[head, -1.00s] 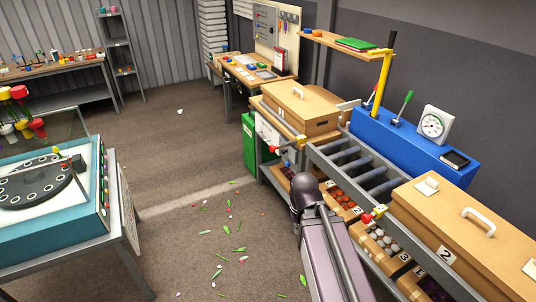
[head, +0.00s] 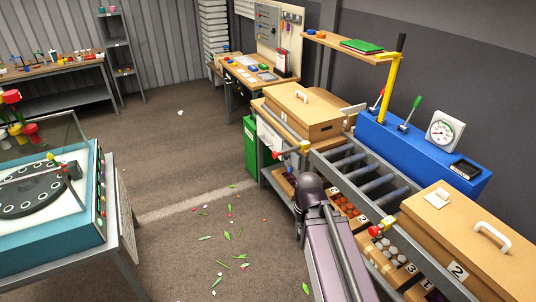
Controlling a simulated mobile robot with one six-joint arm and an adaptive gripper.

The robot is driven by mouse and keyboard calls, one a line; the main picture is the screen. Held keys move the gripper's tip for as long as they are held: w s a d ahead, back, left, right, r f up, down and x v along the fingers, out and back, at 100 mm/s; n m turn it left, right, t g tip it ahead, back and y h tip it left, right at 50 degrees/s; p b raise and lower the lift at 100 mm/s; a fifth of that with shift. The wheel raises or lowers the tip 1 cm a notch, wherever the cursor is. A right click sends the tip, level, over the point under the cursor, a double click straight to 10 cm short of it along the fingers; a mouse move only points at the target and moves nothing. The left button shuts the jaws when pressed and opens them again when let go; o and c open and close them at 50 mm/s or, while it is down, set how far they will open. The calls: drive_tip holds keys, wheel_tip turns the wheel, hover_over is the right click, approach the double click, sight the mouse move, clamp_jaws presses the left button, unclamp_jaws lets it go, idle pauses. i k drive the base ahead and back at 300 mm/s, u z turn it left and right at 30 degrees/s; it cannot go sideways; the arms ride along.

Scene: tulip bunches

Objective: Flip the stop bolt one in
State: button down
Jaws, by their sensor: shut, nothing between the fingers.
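Two stop bolts with red knobs and yellow parts sit along the near rail of the roller track (head: 362,168). The far one (head: 291,150) is by the front corner of the far wooden box. The near one (head: 381,227) is beside the near wooden box (head: 470,240), which is marked 2. I cannot read a number on either bolt. My arm rises from the bottom edge in front of the track, with its dark rounded joint between the two bolts in the picture. My gripper does not show.
A far wooden box (head: 303,112) with a handle stands at the track's far end. Numbered bins sit below the rollers. A blue cabinet (head: 425,150) with levers and a gauge (head: 443,130) stands behind. Open floor (head: 190,240) with scattered leaves lies left, before a teal machine (head: 70,220).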

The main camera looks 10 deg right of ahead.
sight(275, 155)
drive_tip(key=z, duration=0.05)
drive_tip(key=i, duration=0.95)
drive_tip(key=u, duration=0.15)
